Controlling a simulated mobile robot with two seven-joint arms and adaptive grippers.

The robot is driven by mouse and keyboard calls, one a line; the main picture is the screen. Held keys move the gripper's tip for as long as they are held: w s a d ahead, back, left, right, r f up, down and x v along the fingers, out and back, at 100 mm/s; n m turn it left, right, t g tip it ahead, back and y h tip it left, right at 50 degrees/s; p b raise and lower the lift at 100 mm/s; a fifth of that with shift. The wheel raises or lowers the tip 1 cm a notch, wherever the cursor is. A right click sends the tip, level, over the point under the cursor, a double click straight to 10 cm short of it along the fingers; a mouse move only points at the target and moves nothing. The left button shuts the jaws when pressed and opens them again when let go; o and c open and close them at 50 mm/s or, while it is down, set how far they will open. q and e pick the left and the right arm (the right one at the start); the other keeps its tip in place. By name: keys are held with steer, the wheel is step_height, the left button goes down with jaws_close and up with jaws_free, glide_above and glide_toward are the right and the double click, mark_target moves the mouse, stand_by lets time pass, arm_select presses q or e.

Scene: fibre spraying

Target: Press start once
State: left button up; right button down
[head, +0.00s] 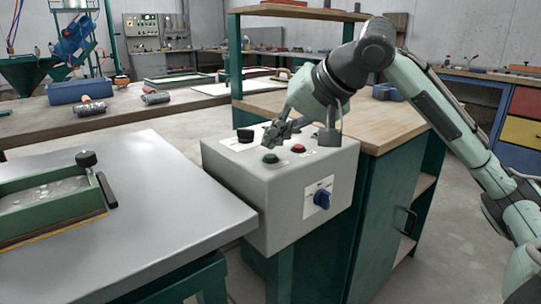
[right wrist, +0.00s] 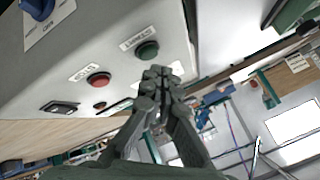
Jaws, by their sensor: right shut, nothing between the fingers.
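A grey control box (head: 235,195) stands between the metal table and the wooden bench. On its sloped top are a green button (head: 270,158) and a red button (head: 298,148), each with a white label too small to read surely. The right wrist view also shows the green button (right wrist: 147,50) and the red button (right wrist: 98,80). My right gripper (head: 270,140) is shut and empty, just behind and above the green button. In the right wrist view its fingertips (right wrist: 155,74) appear close to the green button; contact cannot be told. My left gripper is not in view.
A blue rotary switch (head: 322,199) sits on the box's front, and a black knob (head: 245,135) on its top. The metal table (head: 170,190) at left bears a green-framed mould (head: 55,205). A wooden bench (head: 385,125) stands behind the box.

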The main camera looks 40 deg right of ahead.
mark_target(274, 157)
steer(key=shift+f, duration=0.15)
steer(key=shift+f, duration=0.3)
steer(key=shift+f+b, duration=0.45)
steer(key=shift+b, duration=0.1)
stand_by(0.6)
stand_by(0.3)
steer(key=shift+r+p, duration=0.85)
steer(key=shift+p, duration=0.15)
step_height(274, 157, up, 5)
steer(key=p, duration=0.5)
steer(key=shift+r, duration=0.1)
stand_by(0.9)
